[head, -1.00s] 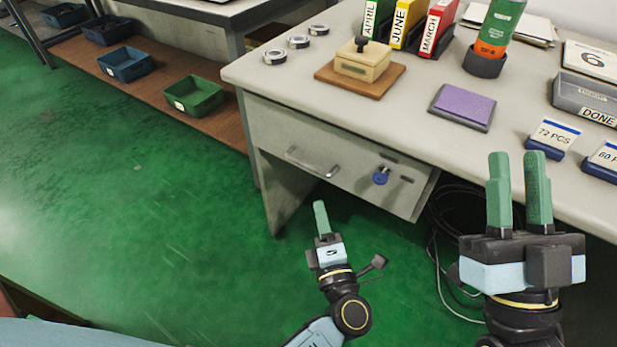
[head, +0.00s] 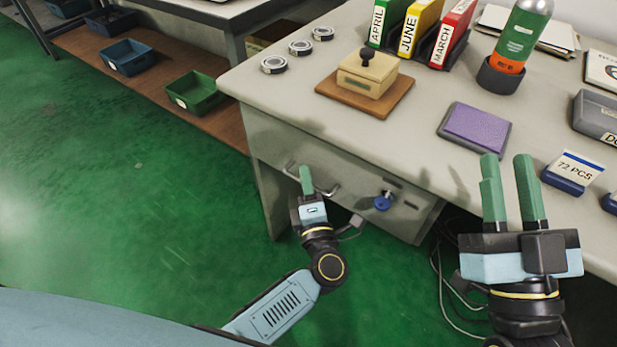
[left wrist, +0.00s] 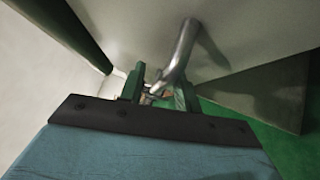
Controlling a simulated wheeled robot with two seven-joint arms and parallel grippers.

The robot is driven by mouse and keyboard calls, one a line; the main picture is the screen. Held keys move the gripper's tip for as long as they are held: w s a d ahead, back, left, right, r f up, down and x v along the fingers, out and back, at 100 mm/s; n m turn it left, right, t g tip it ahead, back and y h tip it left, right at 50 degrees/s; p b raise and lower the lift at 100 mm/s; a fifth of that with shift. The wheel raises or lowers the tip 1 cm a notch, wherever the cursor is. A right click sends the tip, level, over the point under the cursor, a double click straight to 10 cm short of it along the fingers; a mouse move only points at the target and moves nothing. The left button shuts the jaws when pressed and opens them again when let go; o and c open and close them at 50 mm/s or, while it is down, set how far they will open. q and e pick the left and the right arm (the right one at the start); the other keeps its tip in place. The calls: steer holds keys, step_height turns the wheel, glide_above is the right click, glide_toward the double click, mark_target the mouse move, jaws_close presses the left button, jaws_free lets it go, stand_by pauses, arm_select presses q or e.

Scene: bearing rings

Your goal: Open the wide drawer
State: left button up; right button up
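The wide drawer (head: 354,192) is in the pale desk's front below the top and looks closed. Its metal bar handle (head: 327,191) is partly hidden by my left gripper (head: 306,180); a blue lock or key (head: 383,201) sits to the right. In the left wrist view the handle (left wrist: 183,48) runs down to between the fingertips of my left gripper (left wrist: 160,90), which stand apart with a gap. I cannot tell whether they touch the bar. My right gripper (head: 511,190) is open and empty, upright in front of the desk's right part.
On the desk top (head: 290,95) stand a stamp on a wooden board (head: 365,95), a purple pad (head: 478,126), binders (head: 420,27) and a bottle (head: 521,35). Cables (head: 450,260) hang below at right. Green floor (head: 130,220) is free at left.

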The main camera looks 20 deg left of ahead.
arm_select(q)
jaws_close()
steer(key=shift+s, duration=0.1)
stand_by(0.3)
